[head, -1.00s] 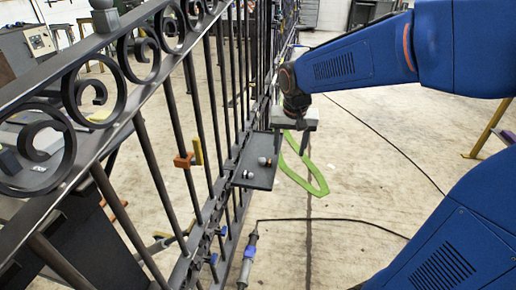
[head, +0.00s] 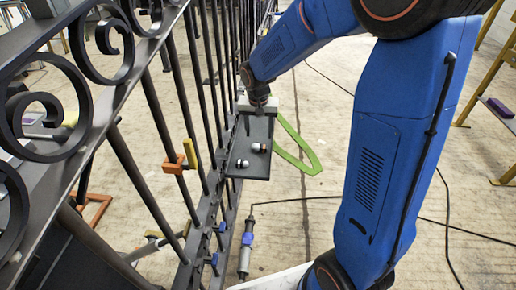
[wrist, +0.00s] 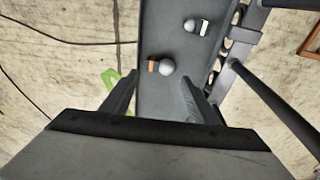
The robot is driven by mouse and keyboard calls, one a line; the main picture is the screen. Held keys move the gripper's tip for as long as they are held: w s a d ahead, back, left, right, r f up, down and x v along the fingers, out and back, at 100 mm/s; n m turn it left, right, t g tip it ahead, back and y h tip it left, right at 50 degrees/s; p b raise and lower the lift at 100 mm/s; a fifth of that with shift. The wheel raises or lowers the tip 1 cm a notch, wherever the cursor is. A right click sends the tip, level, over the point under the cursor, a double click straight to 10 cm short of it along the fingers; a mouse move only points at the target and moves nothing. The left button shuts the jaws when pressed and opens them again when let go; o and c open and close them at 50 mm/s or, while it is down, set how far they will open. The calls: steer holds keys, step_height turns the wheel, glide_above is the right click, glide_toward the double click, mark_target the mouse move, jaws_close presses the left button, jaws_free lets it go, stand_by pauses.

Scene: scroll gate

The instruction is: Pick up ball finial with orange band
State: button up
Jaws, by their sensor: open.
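The ball finial with the orange band (wrist: 166,67) lies on its side on a dark grey tray (wrist: 160,30). In the head view this finial (head: 258,147) is on the right part of the tray (head: 256,172). A second ball finial with a white and dark band (wrist: 197,26) lies farther along the tray in the wrist view; it also shows in the head view (head: 242,163). My gripper (wrist: 158,80) is open and empty, its fingers spread to either side, with the orange-banded finial just beyond the fingertips. In the head view my gripper (head: 257,106) is at the tray's far end.
The scroll gate's dark bars (head: 180,90) stand along the tray's left side. A green loop-shaped piece (head: 303,155) shows right of the tray. An orange and yellow clamp (head: 183,160) is on a gate bar. A cable and grey-blue tool (head: 246,245) lie on the floor.

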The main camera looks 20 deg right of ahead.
mark_target(259, 146)
steer(key=f, duration=0.3)
steer(key=w+f, duration=0.1)
steer(key=f, duration=0.4)
steer(key=shift+w+d+f, duration=0.15)
steer(key=shift+d+f, duration=0.1)
steer(key=shift+f, duration=0.15)
steer(key=c, duration=0.9)
